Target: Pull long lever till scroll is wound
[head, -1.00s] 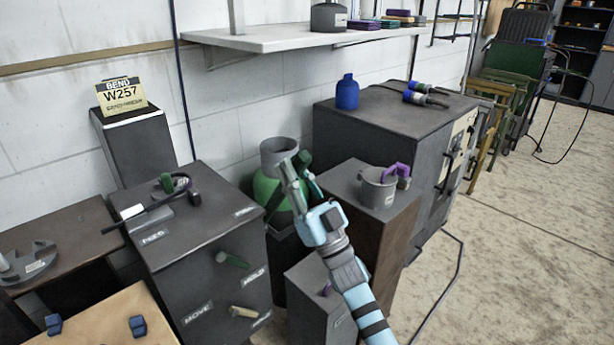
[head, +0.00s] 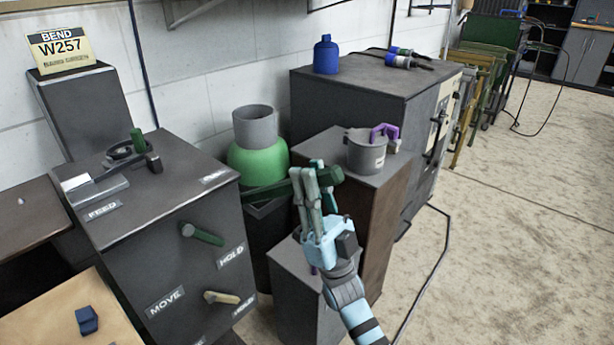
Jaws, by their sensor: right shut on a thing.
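My right gripper (head: 316,182) is shut on a dark green bar (head: 272,192), which looks like the long lever's grip. The bar runs left from the fingers toward the right edge of a dark grey bending box (head: 150,245). Whether it joins the box is unclear. On the box top, a dark strip forms a curl, the scroll (head: 122,152), beside a short green post (head: 138,140) and a small dark block (head: 153,162). A light grey block (head: 95,188) sits to its left. My left gripper is not in view.
A green knob (head: 205,235) and a tan knob (head: 222,297) stick out of the box front. A green tank (head: 258,162) stands behind the bar. A grey mug (head: 366,152) stands on a cabinet right of my gripper. Floor is clear at right.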

